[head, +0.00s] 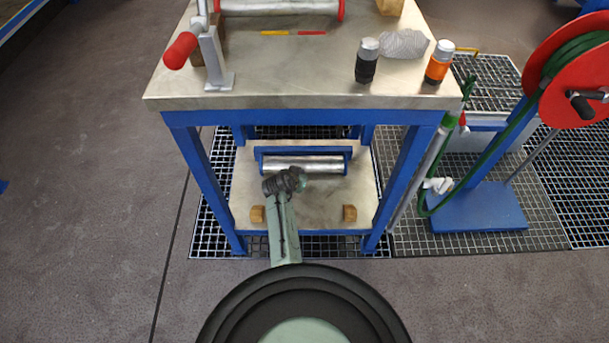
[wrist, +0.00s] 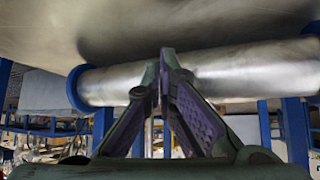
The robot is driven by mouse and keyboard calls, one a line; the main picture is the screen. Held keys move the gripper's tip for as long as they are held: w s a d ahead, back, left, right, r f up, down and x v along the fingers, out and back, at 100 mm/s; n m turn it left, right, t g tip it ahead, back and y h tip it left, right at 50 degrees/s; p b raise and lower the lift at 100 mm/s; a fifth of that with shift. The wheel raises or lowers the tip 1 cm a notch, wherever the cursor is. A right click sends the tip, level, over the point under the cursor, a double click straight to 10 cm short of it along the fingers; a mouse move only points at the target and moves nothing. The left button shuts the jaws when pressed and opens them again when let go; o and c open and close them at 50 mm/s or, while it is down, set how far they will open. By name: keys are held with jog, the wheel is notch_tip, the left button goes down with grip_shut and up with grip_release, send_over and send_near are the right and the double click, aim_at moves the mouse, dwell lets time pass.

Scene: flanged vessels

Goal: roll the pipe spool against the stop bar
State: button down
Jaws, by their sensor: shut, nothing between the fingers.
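The pipe spool (head: 310,165), a silver tube with blue end flanges, lies crosswise on the lower shelf of the blue-framed table. A blue bar (head: 305,150), which looks like the stop bar, runs along its far side; I cannot tell whether they touch. My gripper (head: 283,178) is shut and empty at the near side of the spool, left of its middle. In the wrist view the closed fingertips (wrist: 165,58) overlap the silver tube (wrist: 245,75), and its blue flange (wrist: 76,90) shows at left. Contact between fingertips and tube is unclear.
Blue table legs (head: 210,185) (head: 400,185) flank my arm, with the tabletop (head: 300,75) above. It carries another spool with red flanges (head: 280,7), bottles and a cloth. A red hose reel (head: 570,60) stands right.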

jog(key=shift+s+p, duration=1.1)
jog(key=shift+s, duration=1.5)
jog(key=shift+r, duration=0.1)
notch_tip(320, 180, up, 10)
